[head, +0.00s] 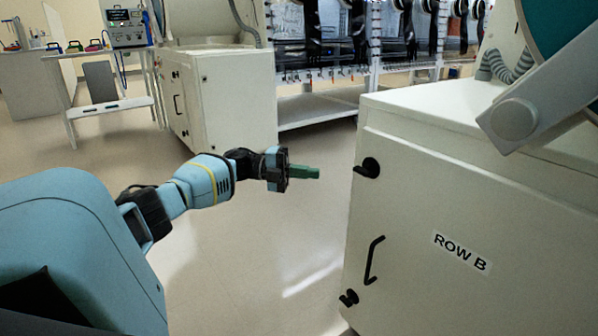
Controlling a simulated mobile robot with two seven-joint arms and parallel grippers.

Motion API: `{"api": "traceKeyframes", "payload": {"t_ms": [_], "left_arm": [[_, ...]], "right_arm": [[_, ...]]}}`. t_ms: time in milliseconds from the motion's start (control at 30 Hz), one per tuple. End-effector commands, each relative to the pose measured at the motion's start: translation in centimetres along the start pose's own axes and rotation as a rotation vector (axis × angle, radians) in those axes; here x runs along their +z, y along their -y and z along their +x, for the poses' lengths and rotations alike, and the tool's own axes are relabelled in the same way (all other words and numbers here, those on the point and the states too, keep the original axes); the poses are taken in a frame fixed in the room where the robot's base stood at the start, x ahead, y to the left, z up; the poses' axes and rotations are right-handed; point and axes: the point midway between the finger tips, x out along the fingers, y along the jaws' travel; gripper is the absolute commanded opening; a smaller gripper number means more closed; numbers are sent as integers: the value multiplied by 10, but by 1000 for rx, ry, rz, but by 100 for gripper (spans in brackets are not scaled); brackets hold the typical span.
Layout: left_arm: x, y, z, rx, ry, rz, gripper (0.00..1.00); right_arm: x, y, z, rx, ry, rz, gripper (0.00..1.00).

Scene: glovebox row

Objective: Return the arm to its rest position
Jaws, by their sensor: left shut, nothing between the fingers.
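My left arm comes in from the left and reaches out over the floor. My left gripper (306,172) is at the middle of the view, with its green fingers together and nothing held. It points right, toward the cream cabinet (420,190) marked ROW B. A gap of floor shows between the fingertips and the cabinet's near edge. My right gripper is not in view.
The ROW B cabinet has a black knob (368,168) and a black handle (373,261) on its front. Another cream cabinet (235,98) stands behind my arm. A white table (110,106) is at the back left. Open floor (255,255) lies below my gripper.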

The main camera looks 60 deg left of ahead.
Motion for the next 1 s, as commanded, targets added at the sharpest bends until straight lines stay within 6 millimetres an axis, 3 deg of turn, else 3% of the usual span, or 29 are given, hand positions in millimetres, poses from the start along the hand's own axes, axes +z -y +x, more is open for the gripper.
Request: {"api": "traceKeyframes", "payload": {"t_ms": [300,800,900,1000], "left_arm": [[11,-1,-22,2,0,-1,0],[11,0,-23,1,-1,-1,0],[10,10,-24,-4,-1,3,0],[8,37,-26,-16,-1,13,0]], "right_arm": [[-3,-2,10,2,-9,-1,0],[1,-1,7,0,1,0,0],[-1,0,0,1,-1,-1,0],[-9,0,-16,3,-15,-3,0]]}}
